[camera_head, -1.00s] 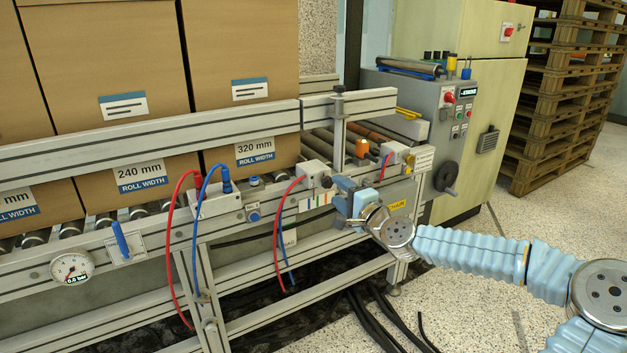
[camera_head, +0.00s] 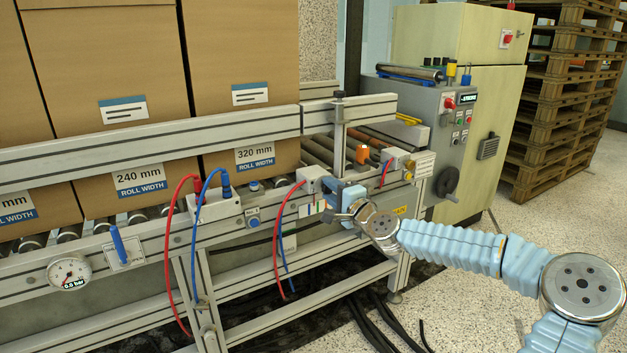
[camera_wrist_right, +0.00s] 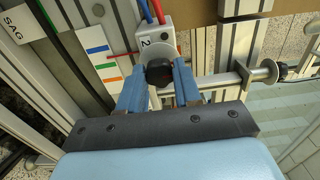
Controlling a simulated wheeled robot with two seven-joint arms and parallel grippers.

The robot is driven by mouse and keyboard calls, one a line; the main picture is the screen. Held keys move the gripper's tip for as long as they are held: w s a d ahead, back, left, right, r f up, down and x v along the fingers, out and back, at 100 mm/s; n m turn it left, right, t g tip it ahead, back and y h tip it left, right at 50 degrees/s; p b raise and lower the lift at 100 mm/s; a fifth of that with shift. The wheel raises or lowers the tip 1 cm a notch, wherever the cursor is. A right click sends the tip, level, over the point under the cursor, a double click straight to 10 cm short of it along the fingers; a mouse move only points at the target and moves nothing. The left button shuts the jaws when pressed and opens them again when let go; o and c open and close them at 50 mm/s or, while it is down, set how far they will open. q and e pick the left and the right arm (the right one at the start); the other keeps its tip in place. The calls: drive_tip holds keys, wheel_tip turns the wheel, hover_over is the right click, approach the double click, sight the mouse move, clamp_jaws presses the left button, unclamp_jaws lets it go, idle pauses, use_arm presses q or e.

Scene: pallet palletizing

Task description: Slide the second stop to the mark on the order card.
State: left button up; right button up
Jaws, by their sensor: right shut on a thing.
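My right gripper (camera_head: 333,192) is at the conveyor's front rail, and its blue fingers are shut on a black round knob (camera_wrist_right: 159,73), seen in the right wrist view. The knob is in front of the white block marked 2 (camera_wrist_right: 153,38), the second stop, which has red and blue hoses. This block (camera_head: 311,179) also shows in the head view, partly hidden by the gripper. A white card with blue, orange and green marks (camera_wrist_right: 97,48) lies beside the block; I cannot tell whether it is the order card. My left gripper is out of view.
A metal rod with a round end (camera_wrist_right: 262,74) reaches right from near the fingers. Another white block (camera_head: 396,158) sits further right on the rail. Boxes (camera_head: 245,60) stand on the rollers behind. A control cabinet (camera_head: 455,125) is at the right end.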

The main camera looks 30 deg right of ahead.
drive_tip(key=shift+w+d, duration=0.15)
drive_tip(key=shift+d, duration=1.9)
drive_tip(key=o, duration=1)
drive_tip(key=shift+s+d, duration=0.15)
drive_tip(key=shift+s, duration=2.35)
drive_tip(key=shift+f, duration=0.1)
